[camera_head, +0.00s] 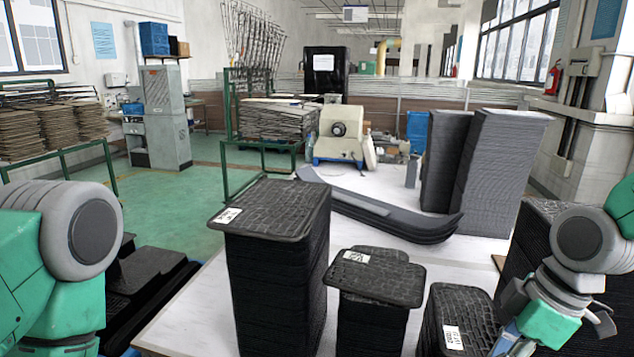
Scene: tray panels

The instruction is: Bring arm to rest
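My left arm shows as a grey and green joint at the left edge; its gripper is out of the picture. My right arm comes in from the right edge. The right gripper (548,318) is partly seen low at the right, beside a short stack of black tray panels (462,312). Its fingers run toward the bottom edge, so I cannot tell whether they are open or touch the stack. A tall stack of panels (275,260) stands on the white table (190,315) left of centre. A lower stack (376,285) stands between these two.
Long curved black panels (385,215) lie behind the stacks. Two tall dark stacks (490,165) stand at the back right of the table. More black panels (150,280) lie beside the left arm. Green floor (170,210) is open at the left.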

